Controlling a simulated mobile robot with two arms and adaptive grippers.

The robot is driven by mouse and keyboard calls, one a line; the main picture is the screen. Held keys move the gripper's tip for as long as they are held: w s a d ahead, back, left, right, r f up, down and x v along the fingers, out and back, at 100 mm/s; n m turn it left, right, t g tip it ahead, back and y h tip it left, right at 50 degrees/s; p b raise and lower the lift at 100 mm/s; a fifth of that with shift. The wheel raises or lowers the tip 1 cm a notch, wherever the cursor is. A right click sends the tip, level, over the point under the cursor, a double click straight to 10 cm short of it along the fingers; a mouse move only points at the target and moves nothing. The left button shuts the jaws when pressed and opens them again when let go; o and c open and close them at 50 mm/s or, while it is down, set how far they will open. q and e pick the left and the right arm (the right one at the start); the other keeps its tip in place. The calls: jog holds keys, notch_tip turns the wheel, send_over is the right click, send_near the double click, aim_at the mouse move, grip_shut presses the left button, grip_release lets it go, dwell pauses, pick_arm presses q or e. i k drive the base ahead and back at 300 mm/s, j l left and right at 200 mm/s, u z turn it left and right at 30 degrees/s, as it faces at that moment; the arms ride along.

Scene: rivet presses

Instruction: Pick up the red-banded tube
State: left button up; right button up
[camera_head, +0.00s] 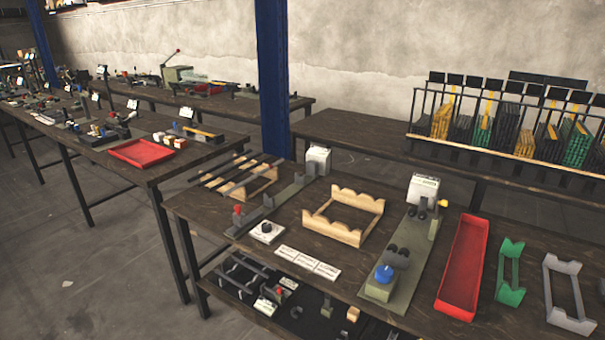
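Several long dark tubes (240,172) lie across a wooden cradle (262,188) at the back left corner of the near table. I cannot make out a red band on any of them at this size. A second wooden cradle (340,231) with scalloped ends stands empty in the middle of the table. Upright bundles of black, green and yellow stock (510,125) stand in a rack at the back right, and no red band shows there either. Neither of my grippers is in view.
The near table (190,205) also holds a press fixture with a blue knob (384,274), a long red tray (463,268), a green cradle (510,270) and a grey cradle (568,295). A blue post (272,80) stands behind it. Floor (85,270) is clear at left.

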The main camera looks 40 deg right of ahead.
aim_at(224, 194)
jog(key=i+l+z, duration=0.3)
jog(key=z, duration=0.15)
jog(key=i+l+z, duration=0.1)
jog(key=i+z, duration=0.35)
jog(key=i+l+z, duration=0.1)
jog(key=i, duration=0.8)
jog(key=i+j, duration=0.1)
jog(key=j, duration=0.25)
jog(key=i+j, duration=0.15)
jog(key=j, duration=0.25)
jog(key=i+j, duration=0.1)
jog(key=j, duration=0.25)
